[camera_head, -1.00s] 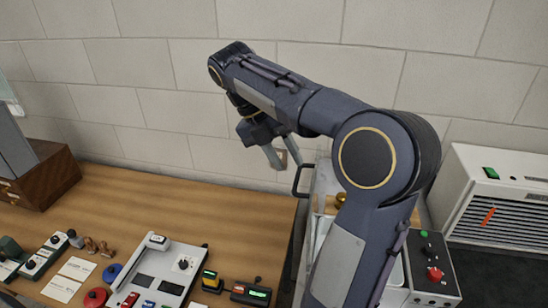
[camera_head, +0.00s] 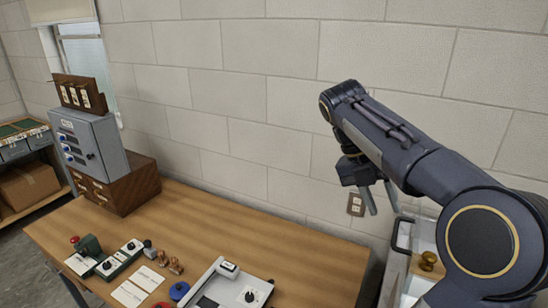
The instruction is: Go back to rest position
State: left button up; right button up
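My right arm comes in from the lower right of the head view. My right gripper (camera_head: 379,198) hangs at its end with the fingers pointing down. The two fingers are apart with nothing between them. It is in the air in front of the white block wall, beside a small wall socket in the picture. My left gripper and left arm are not in view.
The wooden table (camera_head: 250,235) is bare at the back. A grey panel box (camera_head: 92,150) and wooden chest (camera_head: 130,190) stand at its left. Stamps (camera_head: 170,262) and a white device (camera_head: 235,285) are in front. A brass-knobbed item (camera_head: 428,261) is right. A shelf (camera_head: 32,185) stands far left.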

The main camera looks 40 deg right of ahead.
jog(key=s+a+f+m+t+y+b, duration=0.1)
jog(key=a+f+m+t, duration=0.4)
jog(key=a+f+m, duration=0.5)
jog(key=s+a+f+m+t+y+b, duration=0.1)
jog(key=a+f+m+t+y+b, duration=0.2)
jog(key=a+f+m, duration=0.7)
jog(key=a+m+t+y, duration=0.2)
jog(key=a+m, duration=0.3)
jog(key=shift+s+a+f+t, duration=0.25)
jog(key=shift+a+t, duration=0.1)
jog(key=shift+t, duration=0.05)
jog(key=shift+d, duration=0.1)
